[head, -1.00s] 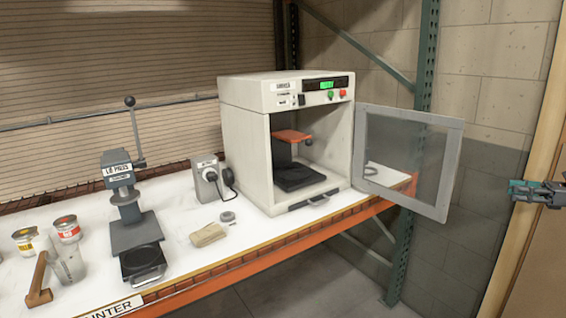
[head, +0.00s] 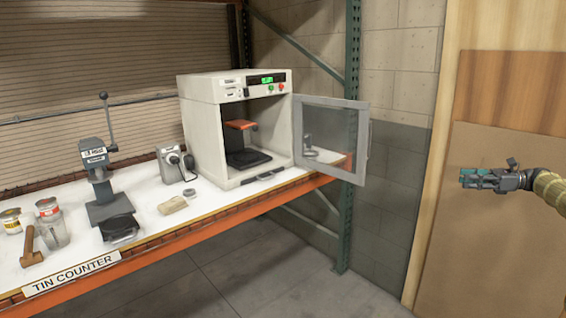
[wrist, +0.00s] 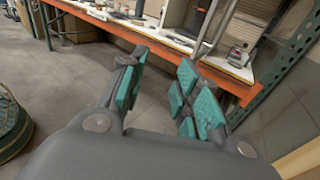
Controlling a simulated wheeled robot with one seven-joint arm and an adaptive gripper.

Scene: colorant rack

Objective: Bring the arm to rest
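My gripper (head: 466,178) hangs in free air at the right of the head view, in front of a brown wooden panel and well right of the counter. In the wrist view its teal-padded fingers (wrist: 160,95) stand apart with bare floor showing between them. It is open and empty, and touches nothing. The wrist view looks past the fingers toward the counter's orange edge.
The counter (head: 160,235) holds a white cabinet machine (head: 195,135) with its glass door (head: 328,135) swung open past the right end. Green rack post (head: 350,150). The floor (head: 235,270) in front is clear.

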